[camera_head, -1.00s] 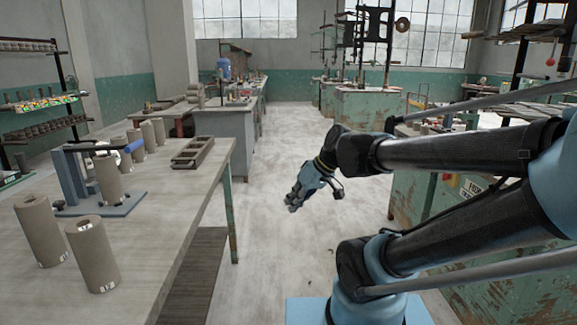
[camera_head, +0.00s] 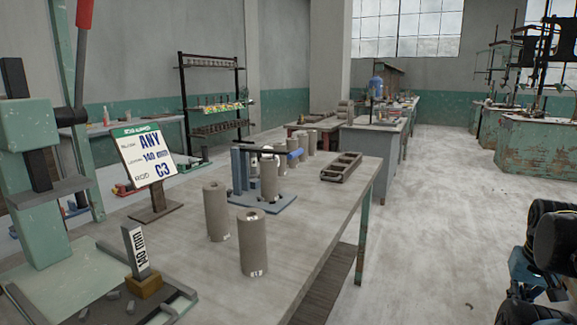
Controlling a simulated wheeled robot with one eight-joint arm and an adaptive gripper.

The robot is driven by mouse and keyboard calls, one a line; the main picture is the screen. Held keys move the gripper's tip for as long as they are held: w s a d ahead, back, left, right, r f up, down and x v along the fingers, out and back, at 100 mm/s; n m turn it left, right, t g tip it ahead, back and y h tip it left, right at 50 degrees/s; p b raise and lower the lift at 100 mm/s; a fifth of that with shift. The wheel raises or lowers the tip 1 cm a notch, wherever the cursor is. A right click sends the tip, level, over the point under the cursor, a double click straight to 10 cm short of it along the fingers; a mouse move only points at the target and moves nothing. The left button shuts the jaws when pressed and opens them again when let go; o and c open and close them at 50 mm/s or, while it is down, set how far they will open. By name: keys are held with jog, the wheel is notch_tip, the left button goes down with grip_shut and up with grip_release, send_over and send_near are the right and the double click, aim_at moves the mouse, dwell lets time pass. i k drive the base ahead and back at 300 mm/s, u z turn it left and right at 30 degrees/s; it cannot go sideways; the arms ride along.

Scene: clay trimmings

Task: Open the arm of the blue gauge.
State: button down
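The blue gauge stands on the table at centre-left, with a flat blue-grey base plate (camera_head: 277,204), upright dark-blue posts (camera_head: 240,168) and a bright blue handle (camera_head: 295,157) at the upper right. A grey-brown clay cylinder (camera_head: 268,180) stands at the gauge, in front of part of it. Whether its arm lies closed across the cylinder is too small to tell. My gripper (camera_head: 522,275) is at the lower right edge, partly hidden by dark arm links and far from the gauge. Its fingers do not show clearly.
Two loose clay cylinders (camera_head: 253,243) (camera_head: 217,210) stand in front of the gauge, and several stand behind it. A tray (camera_head: 341,167) lies at the table's far right. A sign (camera_head: 147,160) and a green press (camera_head: 35,180) stand at left. The floor (camera_head: 425,215) right of the table is clear.

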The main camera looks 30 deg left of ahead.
aim_at(291, 155)
jog(key=k, duration=0.5)
jog(key=z, duration=0.8)
jog(key=i, duration=1.05)
jog(key=u, duration=2.9)
